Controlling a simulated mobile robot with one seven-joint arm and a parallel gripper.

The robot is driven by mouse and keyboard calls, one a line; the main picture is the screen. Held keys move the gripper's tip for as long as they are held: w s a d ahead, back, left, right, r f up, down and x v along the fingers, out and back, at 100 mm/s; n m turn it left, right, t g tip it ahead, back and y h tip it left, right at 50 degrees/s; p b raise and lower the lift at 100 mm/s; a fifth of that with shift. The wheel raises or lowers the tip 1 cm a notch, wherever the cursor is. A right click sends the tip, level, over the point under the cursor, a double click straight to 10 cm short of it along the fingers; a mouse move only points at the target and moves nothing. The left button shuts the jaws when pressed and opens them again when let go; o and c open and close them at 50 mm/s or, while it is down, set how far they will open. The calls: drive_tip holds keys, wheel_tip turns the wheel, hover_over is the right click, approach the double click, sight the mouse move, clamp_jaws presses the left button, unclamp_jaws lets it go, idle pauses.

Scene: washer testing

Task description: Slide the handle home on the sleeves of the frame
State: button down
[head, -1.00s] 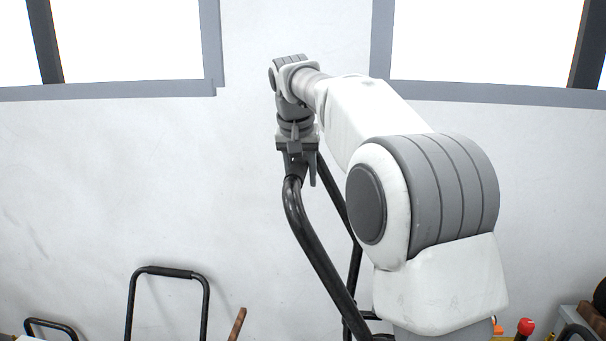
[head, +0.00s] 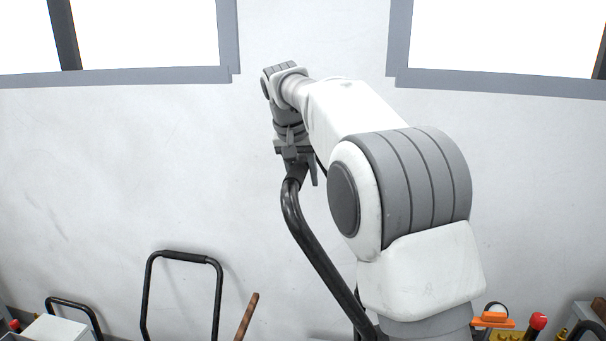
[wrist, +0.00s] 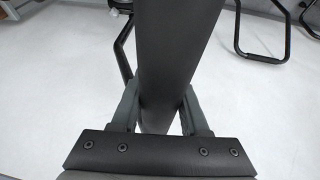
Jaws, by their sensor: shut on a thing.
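The handle (head: 318,246) is a bent black tube. My gripper (head: 297,172) is shut on its upper end in the head view, and the tube slopes down to the right from there, its lower part cut off near my arm. In the wrist view the tube (wrist: 172,50) passes between the two fingers of my gripper (wrist: 160,112). My arm hides the other side of the handle in the head view. I cannot make out the frame's sleeves or the handle's lower ends in either view.
Another black tubular loop (head: 182,256) stands at the lower left, with a smaller loop (head: 72,302) beside it. A brown stick (head: 246,317) leans nearby. Orange and red-topped items (head: 537,321) sit at the lower right.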

drive_tip(key=shift+f+b, duration=2)
drive_tip(key=shift+f, duration=0.7)
drive_tip(key=shift+c, duration=1.7)
unclamp_jaws()
drive_tip(key=p+v, duration=0.2)
drive_tip(key=v, duration=1.5)
drive_tip(key=shift+s, duration=0.1)
